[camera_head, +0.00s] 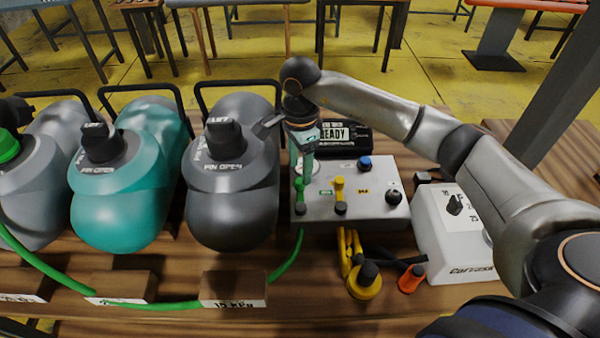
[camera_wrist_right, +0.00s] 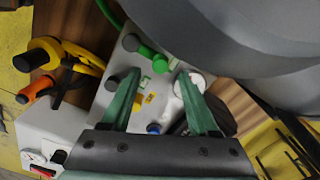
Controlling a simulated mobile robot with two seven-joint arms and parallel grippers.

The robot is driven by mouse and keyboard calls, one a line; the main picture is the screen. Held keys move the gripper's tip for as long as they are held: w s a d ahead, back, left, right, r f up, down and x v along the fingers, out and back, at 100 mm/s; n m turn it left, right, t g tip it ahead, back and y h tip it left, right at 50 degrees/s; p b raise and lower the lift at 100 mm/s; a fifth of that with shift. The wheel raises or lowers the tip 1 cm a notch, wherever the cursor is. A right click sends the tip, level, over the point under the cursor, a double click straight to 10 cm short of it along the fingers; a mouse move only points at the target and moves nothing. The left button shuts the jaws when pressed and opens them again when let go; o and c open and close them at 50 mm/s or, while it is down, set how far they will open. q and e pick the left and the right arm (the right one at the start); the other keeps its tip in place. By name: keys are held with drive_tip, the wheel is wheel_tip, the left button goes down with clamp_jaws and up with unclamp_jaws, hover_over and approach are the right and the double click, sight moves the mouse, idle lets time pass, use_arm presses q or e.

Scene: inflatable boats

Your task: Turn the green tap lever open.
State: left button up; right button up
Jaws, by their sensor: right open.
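The green tap lever (camera_head: 299,190) stands on the grey valve panel (camera_head: 375,212), left of a yellow lever (camera_head: 340,187). In the wrist view the green lever (camera_wrist_right: 148,53) lies across the panel beside a dark round knob. My right gripper (camera_head: 306,165) is just above and behind the green lever in the head view. In the wrist view its two green fingers (camera_wrist_right: 160,77) are spread, with panel showing between them. The lever appears close beyond the fingertips; I cannot tell whether they touch it. My left gripper is not in view.
Grey and teal inflatable boats (camera_head: 120,215) fill the bench's left side. The panel also carries a blue knob (camera_head: 365,162) and a black knob (camera_head: 393,197). A black READY display (camera_head: 345,136) stands behind. A white box (camera_head: 452,240) sits right; a green hose (camera_head: 180,304) runs along the front.

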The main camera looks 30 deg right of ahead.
sight(300, 180)
drive_tip(key=shift+f, duration=1.95)
clamp_jaws()
